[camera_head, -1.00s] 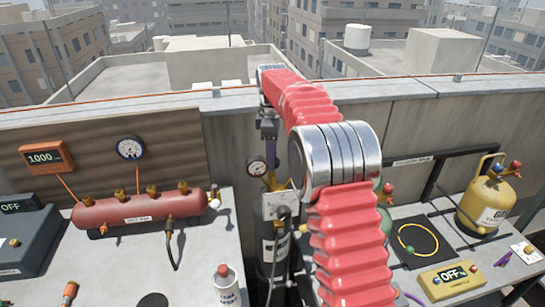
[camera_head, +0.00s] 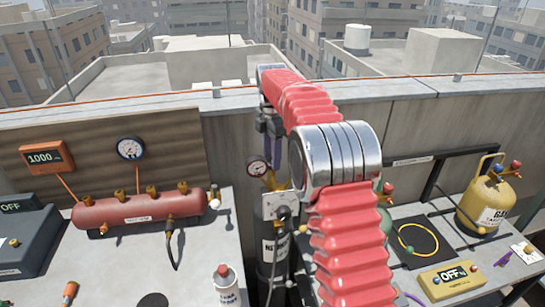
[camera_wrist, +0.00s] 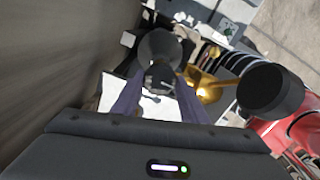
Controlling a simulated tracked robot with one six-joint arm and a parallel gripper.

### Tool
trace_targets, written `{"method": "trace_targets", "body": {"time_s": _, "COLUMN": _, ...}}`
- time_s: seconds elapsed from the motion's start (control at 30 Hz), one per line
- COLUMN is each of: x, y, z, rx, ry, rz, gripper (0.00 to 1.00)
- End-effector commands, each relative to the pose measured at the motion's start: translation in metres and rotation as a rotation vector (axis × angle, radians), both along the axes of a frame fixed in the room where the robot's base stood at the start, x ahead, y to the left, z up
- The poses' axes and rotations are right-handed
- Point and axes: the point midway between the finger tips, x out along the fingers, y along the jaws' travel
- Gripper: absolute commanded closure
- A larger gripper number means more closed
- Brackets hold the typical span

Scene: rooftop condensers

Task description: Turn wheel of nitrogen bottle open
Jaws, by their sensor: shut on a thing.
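The nitrogen bottle (camera_head: 272,252) is a dark upright cylinder with a white label, standing between the two benches and partly hidden by my arm. Its brass fitting (camera_head: 274,182) and a round gauge (camera_head: 257,168) sit at the top. My gripper (camera_head: 270,163) points down onto the bottle top from above. In the wrist view, my two purple fingers (camera_wrist: 159,84) are closed on the small dark valve wheel (camera_wrist: 158,75). The brass fitting (camera_wrist: 208,90) and dark gauge (camera_wrist: 270,92) lie just right of the fingers. The wheel is hidden in the head view.
A red manifold (camera_head: 140,209) lies on the left bench, with a white-and-red can (camera_head: 226,286) near its front. A yellow gas bottle (camera_head: 487,200) and yellow OFF box (camera_head: 452,279) are on the right bench. The parapet wall (camera_head: 235,150) stands close behind.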

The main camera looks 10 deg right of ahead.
Motion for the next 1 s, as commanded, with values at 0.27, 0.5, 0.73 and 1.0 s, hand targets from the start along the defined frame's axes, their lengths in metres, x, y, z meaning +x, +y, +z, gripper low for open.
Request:
{"method": "trace_targets", "body": {"time_s": 0.27, "x": 0.002, "y": -0.001, "z": 0.002, "rx": -0.002, "ry": -0.008, "rz": 0.002, "gripper": 0.83}}
{"method": "trace_targets", "body": {"time_s": 0.5, "x": 0.001, "y": 0.0, "z": 0.001, "rx": -0.002, "ry": -0.005, "rz": 0.002, "gripper": 0.45}}
{"method": "trace_targets", "body": {"time_s": 0.73, "x": 0.001, "y": 0.0, "z": 0.0, "rx": 0.0, "ry": -0.002, "rz": 0.001, "gripper": 0.42}}
{"method": "trace_targets", "body": {"time_s": 1.0, "x": 0.001, "y": 0.0, "z": 0.012, "rx": -0.001, "ry": -0.003, "rz": 0.001, "gripper": 0.42}}
